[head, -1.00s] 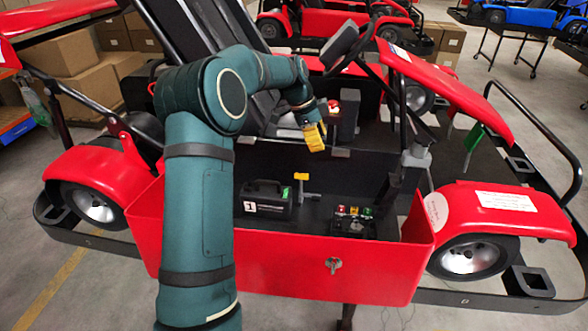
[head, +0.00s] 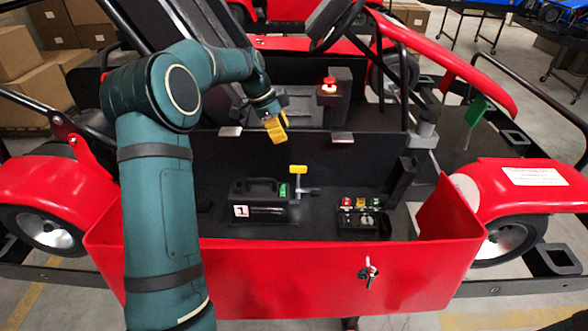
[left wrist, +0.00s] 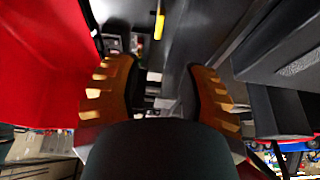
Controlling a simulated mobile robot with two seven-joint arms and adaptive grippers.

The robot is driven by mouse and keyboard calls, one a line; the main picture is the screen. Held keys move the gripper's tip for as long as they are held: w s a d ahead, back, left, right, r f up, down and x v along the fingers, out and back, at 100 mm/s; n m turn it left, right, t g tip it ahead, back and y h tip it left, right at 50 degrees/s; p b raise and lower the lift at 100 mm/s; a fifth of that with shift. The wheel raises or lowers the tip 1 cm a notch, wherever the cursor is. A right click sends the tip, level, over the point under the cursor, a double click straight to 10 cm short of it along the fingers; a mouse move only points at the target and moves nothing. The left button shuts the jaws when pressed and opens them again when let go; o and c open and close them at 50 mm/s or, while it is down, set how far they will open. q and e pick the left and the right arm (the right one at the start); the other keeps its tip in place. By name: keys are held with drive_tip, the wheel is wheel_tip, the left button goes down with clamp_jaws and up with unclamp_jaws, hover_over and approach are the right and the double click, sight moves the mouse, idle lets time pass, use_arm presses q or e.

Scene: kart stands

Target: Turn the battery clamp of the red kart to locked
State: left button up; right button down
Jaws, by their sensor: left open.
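The battery clamp shows in the head view as a yellow-topped T-handle (head: 298,169) on a grey stem, beside the black battery (head: 258,201) marked 1. Both sit inside the open red side box of the red kart (head: 300,275). A green mark shows at the battery's right end by the clamp. My left gripper (head: 277,133) has yellow fingers and hangs above and behind the clamp, apart from it. In the left wrist view its fingers (left wrist: 163,90) are spread with nothing between them, and a yellow bar, likely the clamp handle (left wrist: 159,22), shows beyond. My right gripper is out of view.
A panel with red, green and yellow buttons (head: 360,218) stands right of the battery. A red push button (head: 329,85) tops a post behind. The box's black back wall (head: 340,160) stands behind the clamp. A key (head: 369,272) sticks out of the red front.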

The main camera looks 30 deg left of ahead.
sight(300, 166)
use_arm(q)
drive_tip(key=b+x, duration=0.1)
drive_tip(key=x, duration=1.2)
drive_tip(key=shift+d+f, duration=0.15)
drive_tip(key=shift+f, duration=0.2)
clamp_jaws()
